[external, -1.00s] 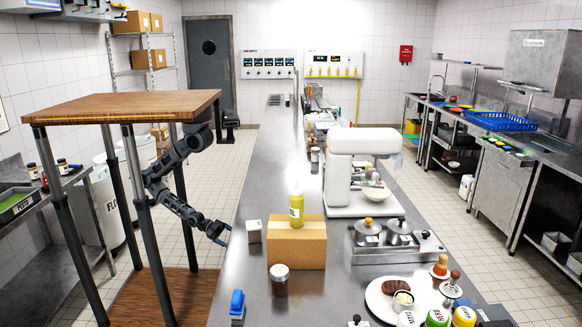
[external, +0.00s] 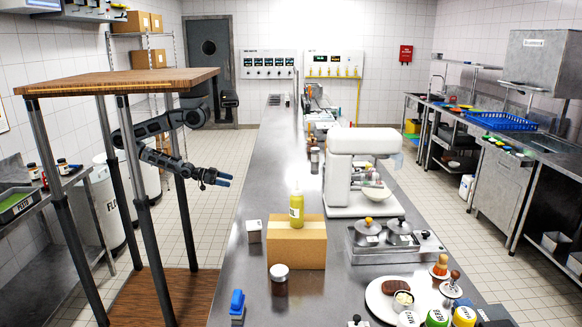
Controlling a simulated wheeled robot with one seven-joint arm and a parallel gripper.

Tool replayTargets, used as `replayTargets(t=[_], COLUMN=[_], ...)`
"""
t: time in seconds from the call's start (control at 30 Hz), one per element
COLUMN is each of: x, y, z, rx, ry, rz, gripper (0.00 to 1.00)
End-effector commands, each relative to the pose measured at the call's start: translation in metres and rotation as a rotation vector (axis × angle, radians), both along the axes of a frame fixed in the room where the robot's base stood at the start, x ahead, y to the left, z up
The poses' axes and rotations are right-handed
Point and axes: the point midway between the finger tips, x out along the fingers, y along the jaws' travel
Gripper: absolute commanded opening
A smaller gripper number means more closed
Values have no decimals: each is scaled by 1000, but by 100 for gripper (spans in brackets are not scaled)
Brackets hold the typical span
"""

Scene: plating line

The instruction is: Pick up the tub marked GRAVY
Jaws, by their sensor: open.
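My gripper (external: 222,180), with blue fingertips, is open and empty. It hangs in the air to the left of the long steel counter (external: 245,290), above the floor and higher than the counter's near part. No label that I can read says GRAVY. Two lidded metal pots (external: 367,232) with small white labels sit in a steel holder on the counter; their lettering is too small to read. A dark jar with a white lid (external: 279,280) stands in front of the cardboard box, and a small white container (external: 254,231) stands left of it; any markings are unreadable.
A cardboard box (external: 312,243) bears a yellow-green bottle (external: 296,209). A white mixer (external: 350,165) stands behind the pots. A plate (external: 381,303) with food and several bottles are at the near right.

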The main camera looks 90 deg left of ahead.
Motion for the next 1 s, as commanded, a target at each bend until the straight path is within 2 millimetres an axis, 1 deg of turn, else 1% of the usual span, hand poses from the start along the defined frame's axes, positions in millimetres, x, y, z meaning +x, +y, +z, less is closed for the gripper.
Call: replayTargets(t=[0.23,0.3,0.33,0.53,0.63,0.67,0.77,0.9,1.0], x=[0,0,0,0,7,10,30,69,94], y=[0,0,0,0,-2,-4,-12,-33,-50], z=[0,0,0,0,0,0,-2,-3,-3], rx=[1,1,1,2,26,44,136,325,451], ry=[0,0,0,0,-9,-14,-41,-100,-146], rz=[-1,-1,-1,-1,-25,-39,-116,-254,-336], gripper=[81,88,89,89,89,89,89,89,89])
